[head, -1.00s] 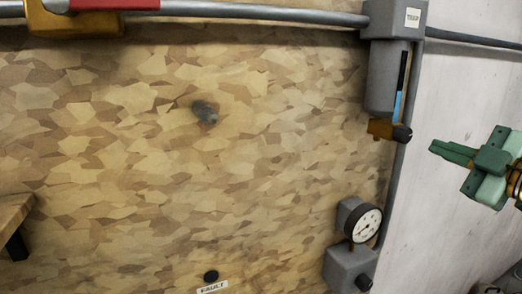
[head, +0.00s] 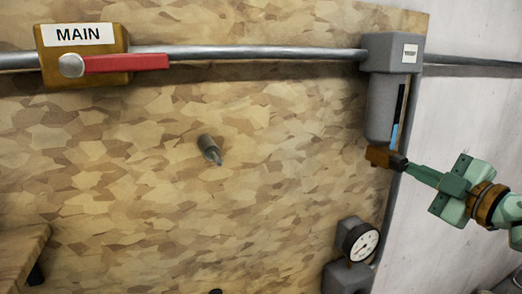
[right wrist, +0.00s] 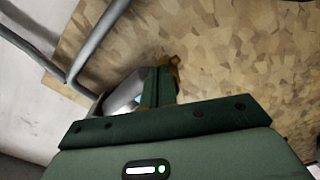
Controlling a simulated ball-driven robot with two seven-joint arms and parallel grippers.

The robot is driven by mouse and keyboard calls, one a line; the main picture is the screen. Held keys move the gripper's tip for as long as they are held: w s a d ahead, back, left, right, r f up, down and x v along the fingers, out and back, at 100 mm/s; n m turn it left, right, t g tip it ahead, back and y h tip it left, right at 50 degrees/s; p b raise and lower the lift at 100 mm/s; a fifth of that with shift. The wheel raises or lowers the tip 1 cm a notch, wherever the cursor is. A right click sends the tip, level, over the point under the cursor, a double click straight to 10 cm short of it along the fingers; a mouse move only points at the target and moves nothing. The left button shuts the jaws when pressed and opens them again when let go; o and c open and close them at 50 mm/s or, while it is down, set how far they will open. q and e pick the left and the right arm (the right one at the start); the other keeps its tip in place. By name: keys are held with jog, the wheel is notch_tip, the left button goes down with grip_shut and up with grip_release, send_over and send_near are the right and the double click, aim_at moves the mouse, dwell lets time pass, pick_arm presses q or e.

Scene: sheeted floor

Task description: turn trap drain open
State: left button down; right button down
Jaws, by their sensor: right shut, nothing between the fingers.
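The trap (head: 384,100) is a grey cylinder under a grey labelled block on the pipe, at the upper right of the head view. Its drain (head: 380,157) is a brass body at the bottom with a dark knob (head: 398,163) facing right. My right gripper (head: 412,169) is shut, with its green fingertips at the knob; I cannot tell if they touch it. In the right wrist view the green gripper body (right wrist: 165,130) covers the lower part and hides most of the trap. A bit of brass (right wrist: 174,66) shows past the fingers. My left gripper is not in view.
A MAIN valve (head: 82,62) with a red handle (head: 125,63) sits on the pipe at upper left. A pressure gauge (head: 360,243) is below the trap. A stub (head: 210,149) sticks out of the board. A wooden ledge (head: 22,250) is at lower left.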

jog(key=shift+s+a+r+p, duration=0.1)
jog(key=shift+a+r+p, duration=0.1)
jog(key=shift+p, duration=0.1)
dwell(0.5)
jog(key=shift+a+f+p, duration=0.1)
jog(key=shift+f+p, duration=0.1)
jog(key=shift+p, duration=0.55)
jog(key=shift+f, duration=0.15)
jog(key=b+v, duration=0.6)
jog(key=b, duration=0.6)
jog(key=shift+d, duration=0.2)
